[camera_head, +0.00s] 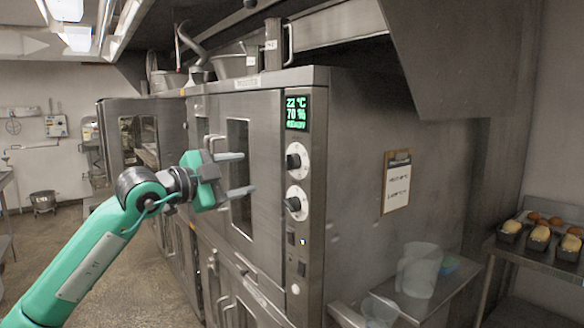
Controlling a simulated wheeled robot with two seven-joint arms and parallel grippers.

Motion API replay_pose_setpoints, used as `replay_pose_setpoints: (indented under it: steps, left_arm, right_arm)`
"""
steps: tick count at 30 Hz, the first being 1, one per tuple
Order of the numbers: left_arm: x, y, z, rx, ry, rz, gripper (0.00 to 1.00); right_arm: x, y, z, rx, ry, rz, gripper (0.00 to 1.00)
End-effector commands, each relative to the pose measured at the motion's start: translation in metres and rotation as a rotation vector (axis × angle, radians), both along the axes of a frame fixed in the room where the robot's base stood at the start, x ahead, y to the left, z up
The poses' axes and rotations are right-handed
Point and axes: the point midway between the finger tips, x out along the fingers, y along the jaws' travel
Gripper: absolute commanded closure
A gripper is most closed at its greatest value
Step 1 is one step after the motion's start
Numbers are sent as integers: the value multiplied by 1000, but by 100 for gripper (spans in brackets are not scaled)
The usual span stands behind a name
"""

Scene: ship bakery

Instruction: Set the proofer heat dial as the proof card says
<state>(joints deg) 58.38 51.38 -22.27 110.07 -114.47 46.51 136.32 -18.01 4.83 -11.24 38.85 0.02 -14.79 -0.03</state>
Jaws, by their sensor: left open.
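The proofer (258,190) is a steel cabinet with a control strip on its front right edge. Its green display (297,112) reads about 22 °C and 70 %, with a third line too small to read surely. Below it are an upper dial (294,161) and a lower dial (295,204), each a dark knob on a white disc. The proof card (397,181) hangs on the cabinet's side; its writing is too small to read. My left gripper (240,173) is open and empty, in front of the door, left of the dials. My right gripper is not in view.
A side shelf (440,290) at the lower right holds clear containers (418,270). A rack (535,262) at the far right bears several loaf tins. Another steel cabinet stands behind my left arm. Open floor (130,275) lies at the left.

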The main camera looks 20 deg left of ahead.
Motion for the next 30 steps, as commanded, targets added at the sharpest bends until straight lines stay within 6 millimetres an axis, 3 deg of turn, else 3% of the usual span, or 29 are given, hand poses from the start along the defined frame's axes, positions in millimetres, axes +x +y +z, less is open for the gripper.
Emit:
replay_pose_setpoints:
  steps: [5,8,12,21,30]
  left_arm:
    - [3,-3,9,3,-6,16,42]
    - [15,-10,10,3,-5,14,42]
    - [40,-26,12,1,-5,12,42]
    - [92,-56,11,3,-6,13,42]
    - [114,-68,7,3,-7,15,42]
  right_arm:
    - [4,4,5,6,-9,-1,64]
    - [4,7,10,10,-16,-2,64]
    - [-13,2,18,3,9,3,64]
    - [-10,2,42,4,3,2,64]
    - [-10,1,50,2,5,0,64]
